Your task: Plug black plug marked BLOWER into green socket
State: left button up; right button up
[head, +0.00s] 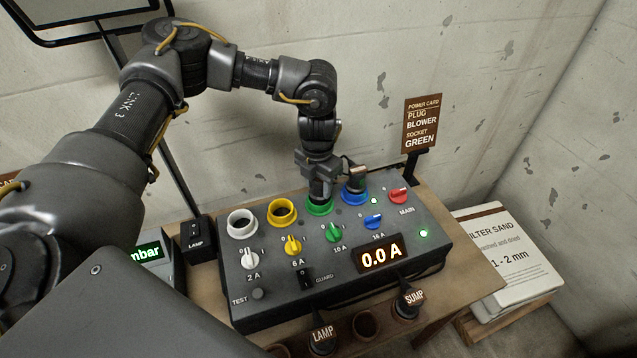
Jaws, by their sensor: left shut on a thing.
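My left gripper (319,178) reaches down from above to the green socket (319,208) on the grey panel box (330,274). It is shut on a black plug (320,192), which stands upright at the green socket. The plug's lower end is within the ring, but I cannot tell how deep it sits. No marking on it can be read from here. My right gripper is not in view.
Another dark plug (357,180) with a tan top stands in the blue socket (352,197), close beside my gripper. The white (241,224) and yellow (282,213) sockets are empty. Plugs marked LAMP (322,336) and SUMP (412,298) stand in the front rack. The display (381,253) reads 0.0 A.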

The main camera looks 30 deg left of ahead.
pick_arm(q)
jog(key=shift+f+b, duration=0.3)
jog(key=shift+f, duration=0.3)
dwell(0.3)
jog(key=o, duration=1.2)
jog(key=shift+c, duration=0.2)
jog(key=shift+o, duration=0.3)
jog(key=o, duration=0.4)
jog(key=shift+c, duration=0.2)
jog(key=shift+r, duration=0.1)
jog(key=shift+r+p, duration=2.8)
jog(key=shift+r, duration=0.9)
